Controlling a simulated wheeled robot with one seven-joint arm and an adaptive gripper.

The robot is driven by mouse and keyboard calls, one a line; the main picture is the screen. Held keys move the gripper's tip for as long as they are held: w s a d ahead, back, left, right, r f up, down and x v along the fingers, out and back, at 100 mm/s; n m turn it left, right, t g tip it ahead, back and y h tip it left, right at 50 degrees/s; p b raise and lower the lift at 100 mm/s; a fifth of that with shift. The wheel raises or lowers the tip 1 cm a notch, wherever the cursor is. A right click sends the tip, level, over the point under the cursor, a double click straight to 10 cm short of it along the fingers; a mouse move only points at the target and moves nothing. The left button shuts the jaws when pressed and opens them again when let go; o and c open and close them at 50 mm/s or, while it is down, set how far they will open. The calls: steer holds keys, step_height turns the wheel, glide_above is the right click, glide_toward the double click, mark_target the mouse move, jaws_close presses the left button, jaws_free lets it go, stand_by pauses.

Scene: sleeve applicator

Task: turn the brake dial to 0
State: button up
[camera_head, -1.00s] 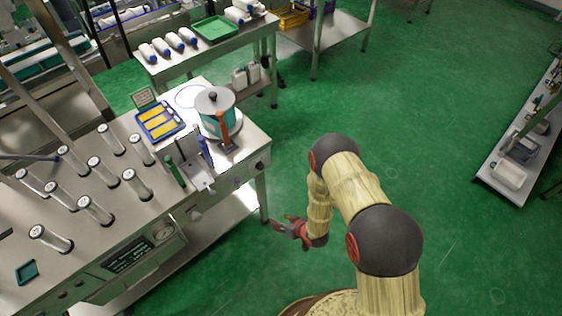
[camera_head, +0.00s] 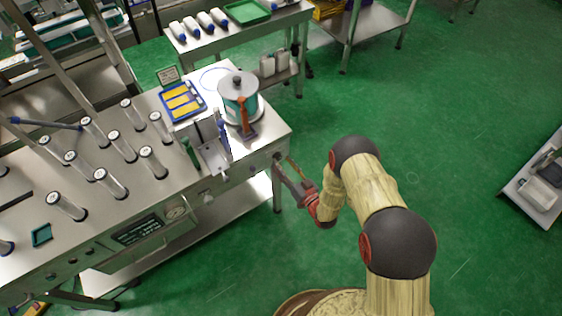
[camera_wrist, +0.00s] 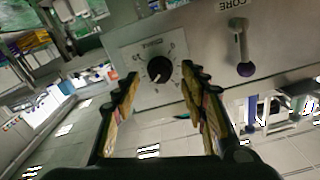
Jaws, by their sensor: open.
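The brake dial (camera_wrist: 160,69) is a round black knob with a pale pointer line on a white, marked plate (camera_wrist: 144,86), seen turned over in the wrist view. The pointer aims toward the lower left of the picture; the small figures are too blurred to read. In the head view the dial (camera_head: 277,157) is a small dark spot at the right end of the bench front. My gripper (camera_wrist: 160,84) is open, its two fingers to either side of the dial in the picture, with nothing between them. In the head view my gripper (camera_head: 287,172) is close to the bench front; contact cannot be told.
Beside the dial is a lever with a dark purple knob (camera_wrist: 245,69), near a label reading "CORE". The steel bench (camera_head: 110,220) carries several upright tubes, a lidded pot (camera_head: 238,90) and a blue tray (camera_head: 182,101).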

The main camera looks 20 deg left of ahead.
steer(key=shift+x, duration=1.15)
steer(key=shift+c, duration=1.1)
jaws_close()
